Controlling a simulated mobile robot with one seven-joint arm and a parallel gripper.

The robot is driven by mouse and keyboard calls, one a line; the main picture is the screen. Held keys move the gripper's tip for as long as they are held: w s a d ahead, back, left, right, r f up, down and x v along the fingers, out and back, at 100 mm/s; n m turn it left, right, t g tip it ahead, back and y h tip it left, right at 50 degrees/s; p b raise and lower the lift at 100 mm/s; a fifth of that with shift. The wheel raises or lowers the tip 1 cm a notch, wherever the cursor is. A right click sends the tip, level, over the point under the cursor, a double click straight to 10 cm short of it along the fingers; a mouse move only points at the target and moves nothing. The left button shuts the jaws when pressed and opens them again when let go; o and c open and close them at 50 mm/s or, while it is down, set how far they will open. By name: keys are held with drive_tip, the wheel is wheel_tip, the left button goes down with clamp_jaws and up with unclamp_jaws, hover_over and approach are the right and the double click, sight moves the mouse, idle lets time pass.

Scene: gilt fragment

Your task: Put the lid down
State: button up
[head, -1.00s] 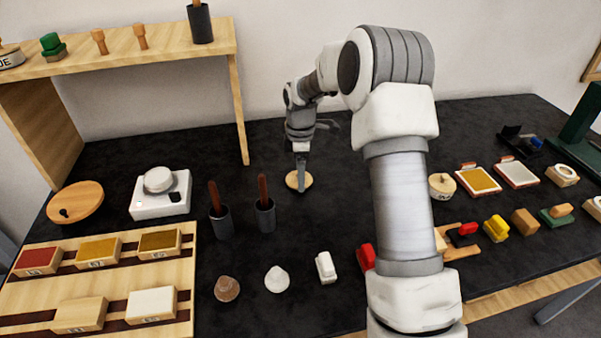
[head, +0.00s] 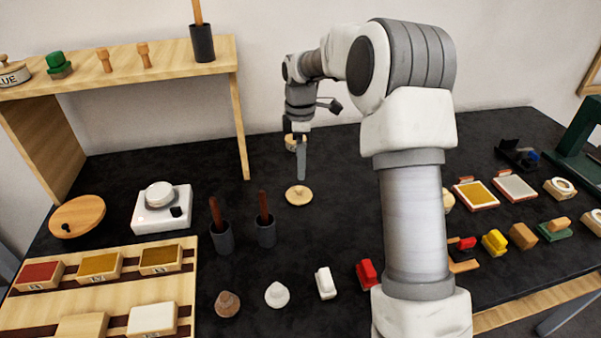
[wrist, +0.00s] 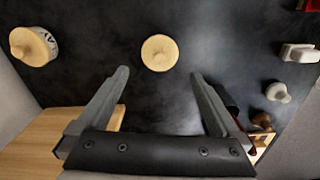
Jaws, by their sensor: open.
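A round, pale wooden lid with a small knob (head: 298,195) lies flat on the black table top, knob up. It also shows in the wrist view (wrist: 160,53), whole and uncovered, beyond the fingertips. My gripper (head: 301,176) is above the lid, pointing down, and apart from it. In the wrist view my gripper (wrist: 159,73) has its two fingers wide apart with nothing between them. A pale, lettered jar with a knobbed wooden top (wrist: 35,46) stands to the left in the wrist view. In the head view a pale round thing (head: 292,142) is partly hidden behind my gripper.
Two dark cups with wooden handles (head: 221,238) (head: 266,231) stand near the lid. A white scale (head: 162,209) and a wooden disc (head: 77,216) are at left. A wooden shelf (head: 150,70) stands behind. Stamps and pads fill the right. Bare table surrounds the lid.

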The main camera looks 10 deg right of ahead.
drive_tip(key=s+r+m+t, duration=0.2)
drive_tip(key=s+r+m, duration=0.5)
drive_tip(key=s+r, duration=0.8)
drive_tip(key=s+f+m+t, duration=0.1)
drive_tip(key=s+m+t, duration=0.2)
drive_tip(key=s+m, duration=0.6)
drive_tip(key=s, duration=0.9)
drive_tip(key=shift+a+f+t, duration=0.2)
drive_tip(key=shift+f+t, duration=0.1)
wheel_tip(320, 180, up, 4)
drive_tip(key=p, duration=0.4)
drive_tip(key=shift+s+f, duration=0.1)
drive_tip(key=shift+s, duration=0.05)
